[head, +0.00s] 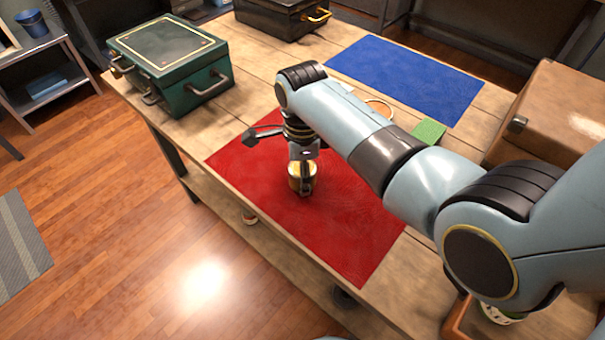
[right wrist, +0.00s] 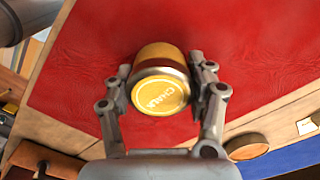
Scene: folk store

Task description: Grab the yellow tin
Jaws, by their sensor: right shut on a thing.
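The yellow tin (head: 295,179) stands on the red mat (head: 338,222) on the wooden table, under my right gripper (head: 304,178). In the right wrist view the tin (right wrist: 160,92) shows its yellow lid with lettering that seems to read "CHAI". My right gripper (right wrist: 160,82) has a finger on each side of the tin and is shut on it. The gripper's fingers hide part of the tin in the head view. My left gripper is not in view.
A green metal box (head: 180,72) stands at the table's left, with a dark box (head: 283,17) behind it. A blue mat (head: 405,78), a green block (head: 429,131) and a brown case (head: 555,115) lie to the right. Bare red mat surrounds the tin.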

